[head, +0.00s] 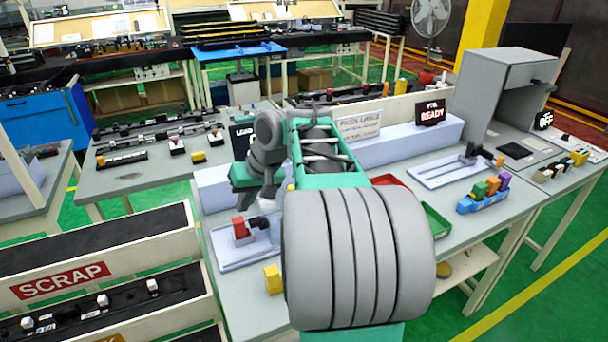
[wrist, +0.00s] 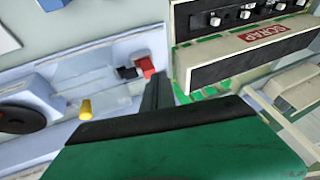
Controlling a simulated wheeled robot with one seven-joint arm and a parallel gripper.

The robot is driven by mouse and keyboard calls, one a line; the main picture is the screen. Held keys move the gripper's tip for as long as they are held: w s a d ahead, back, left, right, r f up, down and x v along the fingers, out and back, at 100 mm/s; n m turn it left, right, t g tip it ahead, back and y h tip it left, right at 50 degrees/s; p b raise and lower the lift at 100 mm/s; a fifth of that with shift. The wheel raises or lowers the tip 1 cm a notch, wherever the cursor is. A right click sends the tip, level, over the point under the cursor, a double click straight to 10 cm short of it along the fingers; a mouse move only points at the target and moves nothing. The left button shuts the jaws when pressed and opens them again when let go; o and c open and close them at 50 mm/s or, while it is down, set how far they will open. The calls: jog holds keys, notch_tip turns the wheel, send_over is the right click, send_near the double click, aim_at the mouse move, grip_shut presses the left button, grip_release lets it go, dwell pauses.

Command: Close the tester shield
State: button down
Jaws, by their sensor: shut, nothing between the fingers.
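The tester (head: 505,75) is a grey box at the right end of the bench in the head view. A dark flat panel (head: 535,38) stands at its top; I cannot tell whether this is the shield. Its front opening shows a dark interior. My gripper (head: 268,198) is far to the left of it, low over a pale fixture plate (head: 228,257). In the wrist view, the dark fingers of my gripper (wrist: 157,82) are shut and empty. The fingertips are close to a red block (wrist: 145,66); I cannot tell whether they touch it.
A second fixture (head: 452,168), coloured blocks (head: 484,194) and a green tray (head: 436,222) lie on the bench. The SCRAP rack (head: 62,281) stands left. My arm hides the bench middle.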

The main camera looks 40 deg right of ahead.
jog(key=s+d+r+m+t+p, duration=0.1)
jog(key=s+d, duration=0.3)
jog(key=d, duration=0.9)
jog(key=s+d+r+m+t+p, duration=0.1)
jog(key=s+d+p, duration=0.15)
jog(key=d, duration=1.05)
jog(key=shift+y, duration=0.3)
jog(key=w+a+f, duration=0.4)
jog(key=w+f, duration=0.1)
jog(key=w+a+f+b, duration=0.1)
jog(key=w+f, duration=0.1)
jog(key=shift+w+a+f, duration=0.15)
jog(key=shift+a+f, duration=0.15)
jog(key=shift+a, duration=0.1)
